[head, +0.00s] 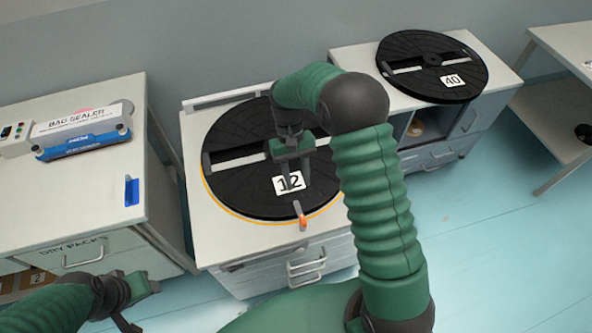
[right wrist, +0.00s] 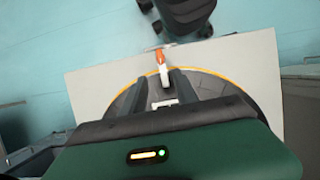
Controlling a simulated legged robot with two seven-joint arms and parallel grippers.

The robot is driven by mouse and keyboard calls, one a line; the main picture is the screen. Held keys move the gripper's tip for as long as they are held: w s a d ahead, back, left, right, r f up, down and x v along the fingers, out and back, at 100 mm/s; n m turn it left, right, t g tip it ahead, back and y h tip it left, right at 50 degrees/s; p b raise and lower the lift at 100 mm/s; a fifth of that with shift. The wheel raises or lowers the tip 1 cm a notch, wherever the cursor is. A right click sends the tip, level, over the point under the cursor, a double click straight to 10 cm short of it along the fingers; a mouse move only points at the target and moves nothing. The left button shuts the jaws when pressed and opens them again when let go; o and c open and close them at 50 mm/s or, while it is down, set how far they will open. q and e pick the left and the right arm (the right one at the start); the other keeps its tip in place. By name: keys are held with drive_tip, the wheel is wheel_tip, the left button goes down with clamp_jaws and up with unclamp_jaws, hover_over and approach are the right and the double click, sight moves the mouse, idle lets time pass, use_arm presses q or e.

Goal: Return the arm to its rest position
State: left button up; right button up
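My right gripper (head: 292,187) reaches down over the black reel disc (head: 235,190) labelled 12, on the middle cabinet. Its two fingers are apart with nothing between them. In the right wrist view the open fingers (right wrist: 163,88) point toward the disc, with part of the white label between them. I cannot tell how far the fingertips are above the disc. My left gripper (head: 139,302) is low at the left, in front of the bag-sealer cabinet. Its fingers are partly hidden and too small to judge.
An orange-tipped lever (head: 301,216) stands at the disc's front edge. A second reel (head: 432,65) labelled 40 is on the right cabinet. A bag sealer (head: 82,130) sits on the left cabinet (head: 95,185). Blue floor (head: 500,250) is open at the right.

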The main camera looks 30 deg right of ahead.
drive_tip(key=v, duration=0.3)
idle(0.4)
drive_tip(key=s+a+n+t, duration=0.1)
drive_tip(key=s+a+t, duration=0.2)
drive_tip(key=s, duration=0.2)
drive_tip(key=s+a+r+n+t+h, duration=0.1)
drive_tip(key=s+a+t, duration=0.2)
drive_tip(key=s, duration=0.3)
drive_tip(key=shift+n+t, duration=0.3)
drive_tip(key=shift+t, duration=0.1)
drive_tip(key=shift+s, duration=0.2)
